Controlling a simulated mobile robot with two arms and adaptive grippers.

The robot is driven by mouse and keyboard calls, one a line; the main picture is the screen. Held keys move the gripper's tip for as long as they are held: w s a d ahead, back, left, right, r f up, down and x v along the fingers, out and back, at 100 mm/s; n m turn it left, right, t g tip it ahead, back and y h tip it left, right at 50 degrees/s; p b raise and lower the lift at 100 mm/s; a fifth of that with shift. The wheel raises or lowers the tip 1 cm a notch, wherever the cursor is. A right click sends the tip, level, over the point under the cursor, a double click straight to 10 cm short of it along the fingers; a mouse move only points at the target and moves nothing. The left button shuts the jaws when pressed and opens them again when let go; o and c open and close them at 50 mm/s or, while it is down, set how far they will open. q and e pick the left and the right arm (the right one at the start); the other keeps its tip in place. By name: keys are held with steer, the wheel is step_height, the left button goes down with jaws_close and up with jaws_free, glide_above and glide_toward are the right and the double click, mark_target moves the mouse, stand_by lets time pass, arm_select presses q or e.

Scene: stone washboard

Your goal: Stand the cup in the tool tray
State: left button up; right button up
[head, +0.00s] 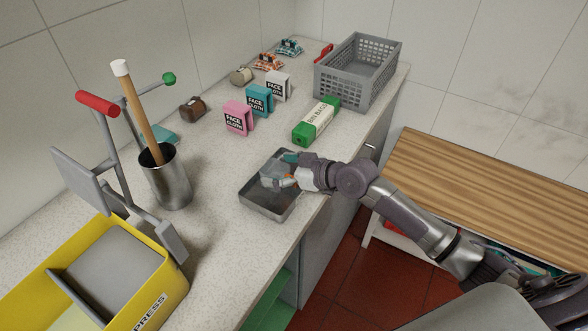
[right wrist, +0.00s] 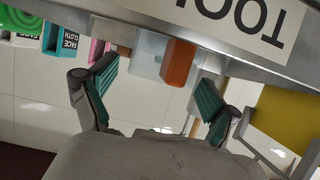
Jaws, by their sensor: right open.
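The tool tray (head: 247,196) is a grey metal tray on the counter near its front edge. Its wall, labelled "TOOL" (right wrist: 245,20), shows upside down in the right wrist view. A translucent pale cup (head: 269,171) appears to be inside the tray, with an orange part beside it. The cup (right wrist: 149,50) and orange part (right wrist: 178,62) also show in the right wrist view. My right gripper (head: 286,171) is open at the cup, with its teal fingers on either side in the wrist view. Contact and the cup's base are hidden. My left gripper is out of view.
A steel pot (head: 168,183) with a wooden-handled tool and a yellow press bucket (head: 165,290) stand left. Boxed face cloths (head: 238,117), a green bin-bag roll (head: 316,122) and a grey basket (head: 358,75) lie behind. Counter between pot and tray is clear.

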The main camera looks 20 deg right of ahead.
steer(key=b+v, duration=0.2)
steer(key=v, duration=0.9)
steer(key=shift+s+d, duration=0.2)
steer(key=shift+s, duration=0.1)
